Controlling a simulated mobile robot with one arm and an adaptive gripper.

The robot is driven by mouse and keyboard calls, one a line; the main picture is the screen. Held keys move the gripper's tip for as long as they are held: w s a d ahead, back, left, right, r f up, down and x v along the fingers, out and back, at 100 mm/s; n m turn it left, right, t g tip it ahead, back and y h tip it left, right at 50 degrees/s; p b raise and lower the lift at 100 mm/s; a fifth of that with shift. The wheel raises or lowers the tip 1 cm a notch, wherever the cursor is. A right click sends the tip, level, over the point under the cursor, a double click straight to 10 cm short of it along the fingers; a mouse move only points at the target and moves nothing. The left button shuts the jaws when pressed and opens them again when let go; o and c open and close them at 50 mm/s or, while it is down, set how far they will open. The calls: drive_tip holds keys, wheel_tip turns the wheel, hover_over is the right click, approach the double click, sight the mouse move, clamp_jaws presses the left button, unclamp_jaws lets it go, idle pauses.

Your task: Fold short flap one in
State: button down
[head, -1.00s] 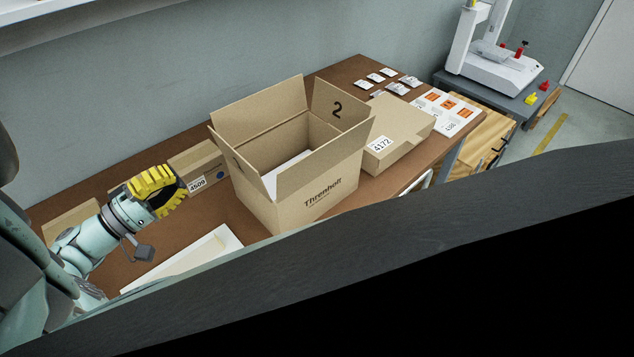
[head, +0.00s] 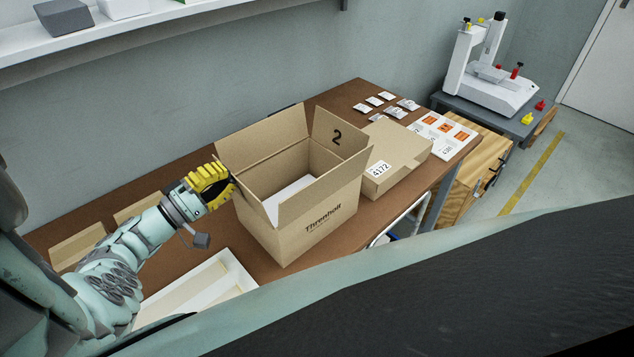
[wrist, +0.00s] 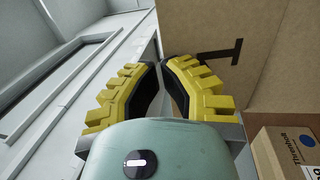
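The open cardboard box (head: 285,238) stands on the brown table with its flaps raised. Short flap one (head: 250,192) stands up at the box's left end, and its printed "1" shows in the wrist view (wrist: 225,52). The opposite short flap, marked "2" (head: 338,133), is also up. My gripper (head: 232,183) is at the outer left side of flap one, at about the height of its upper part. In the wrist view its yellow fingertips (wrist: 161,64) are nearly together, with nothing seen between them, in front of the flap's edge. I cannot tell whether they touch the flap.
The long flaps, back (head: 262,132) and front (head: 325,180), stand up beside flap one. A closed carton labelled 4172 (head: 405,152) lies right of the box. A white tray (head: 243,278) lies at the front left. A wall shelf (head: 150,32) hangs above.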

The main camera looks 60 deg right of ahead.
drive_tip(key=shift+d+r, duration=0.1)
drive_tip(key=shift+s+d+y+p, duration=0.1)
drive_tip(key=shift+d+y+p, duration=0.2)
drive_tip(key=shift+p, duration=0.3)
drive_tip(key=shift+r, duration=0.1)
drive_tip(key=d+y+p, duration=0.1)
drive_tip(key=p, duration=0.1)
drive_tip(key=d+r+y+p, duration=0.1)
drive_tip(key=p, duration=0.1)
drive_tip(key=shift+s+r+t, duration=0.1)
drive_tip(key=shift+s+t, duration=0.2)
drive_tip(key=shift+s, duration=0.05)
drive_tip(key=d+y+p, duration=0.1)
drive_tip(key=y+p, duration=0.1)
drive_tip(key=d+f+t+y+p, duration=0.1)
drive_tip(key=d+y+p, duration=0.1)
drive_tip(key=s+d+y+p, duration=0.1)
drive_tip(key=d+y+p, duration=0.1)
drive_tip(key=shift+d+f+t, duration=0.1)
drive_tip(key=shift+f+t, duration=0.2)
drive_tip(key=shift+d+f+y+p, duration=0.2)
drive_tip(key=shift+d+y+p, duration=0.15)
drive_tip(key=shift+y+p, duration=0.15)
drive_tip(key=shift+s+d+f+y, duration=0.15)
drive_tip(key=shift+d+f+y, duration=0.1)
drive_tip(key=shift+y, duration=0.15)
